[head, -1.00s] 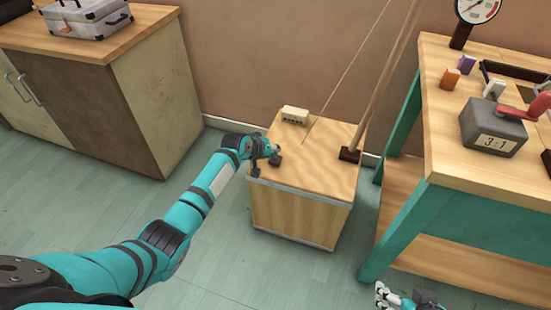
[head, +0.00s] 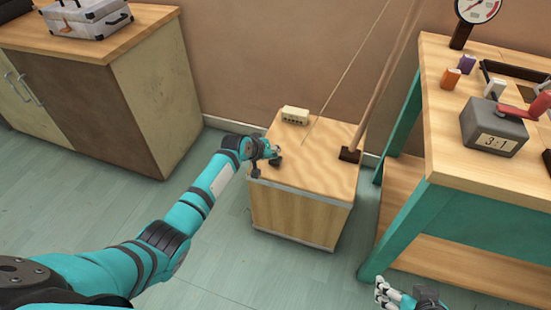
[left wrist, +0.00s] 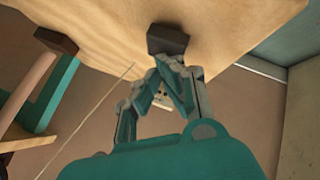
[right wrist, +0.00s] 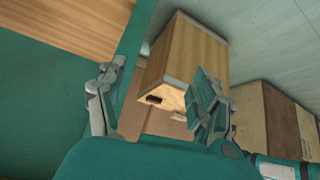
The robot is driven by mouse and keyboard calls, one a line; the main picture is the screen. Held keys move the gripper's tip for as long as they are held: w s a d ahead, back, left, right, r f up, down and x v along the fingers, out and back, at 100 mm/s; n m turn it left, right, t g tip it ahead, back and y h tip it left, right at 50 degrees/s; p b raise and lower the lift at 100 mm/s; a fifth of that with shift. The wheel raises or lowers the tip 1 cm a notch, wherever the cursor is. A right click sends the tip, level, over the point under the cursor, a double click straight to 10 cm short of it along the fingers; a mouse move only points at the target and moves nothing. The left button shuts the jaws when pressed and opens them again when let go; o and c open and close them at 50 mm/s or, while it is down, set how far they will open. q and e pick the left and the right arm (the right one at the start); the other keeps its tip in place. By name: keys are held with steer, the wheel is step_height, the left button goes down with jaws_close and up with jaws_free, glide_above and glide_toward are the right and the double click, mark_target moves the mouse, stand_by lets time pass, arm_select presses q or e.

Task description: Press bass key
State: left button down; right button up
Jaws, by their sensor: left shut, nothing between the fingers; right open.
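A wooden box (head: 300,212) stands on the floor, with a stick (head: 383,80) and a string rising from its top. A dark block (left wrist: 168,38) sits on the box top in the left wrist view; I cannot tell for sure if it is the bass key. My left gripper (head: 275,155) is shut and empty, low over the left part of the box top. In the left wrist view its fingertips (left wrist: 172,62) are right at the dark block; contact is unclear. My right gripper (head: 402,297) is open and empty, low by the bench; its fingers also show in the right wrist view (right wrist: 160,82).
A small cream box (head: 295,116) with dark dots sits at the back of the box top. A teal-legged bench (head: 440,150) with a counter (head: 495,127) and gauge (head: 478,10) stands right. A cabinet (head: 100,100) with a silver case (head: 87,17) stands left. Floor lies clear between.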

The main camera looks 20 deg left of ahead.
arm_select(q)
steer(key=shift+f, duration=0.35)
arm_select(e)
steer(key=shift+w+a+r+t, duration=0.15)
steer(key=shift+w+r+t, duration=0.1)
steer(key=shift+w, duration=0.15)
steer(key=shift+w+a+r+t, duration=0.15)
steer(key=shift+w+r, duration=0.05)
steer(key=shift+w, duration=0.2)
stand_by(0.3)
steer(key=shift+d, duration=0.1)
arm_select(q)
steer(key=shift+r+p, duration=0.45)
steer(key=shift+r, duration=0.1)
steer(key=shift+r+p, duration=0.45)
arm_select(e)
steer(key=s+d+f+g+h, duration=0.1)
steer(key=s+g, duration=0.3)
steer(key=s, duration=0.4)
steer(key=shift+s+d+f+g, duration=0.15)
steer(key=shift+d+f+g, duration=0.15)
steer(key=shift+d+f, duration=0.45)
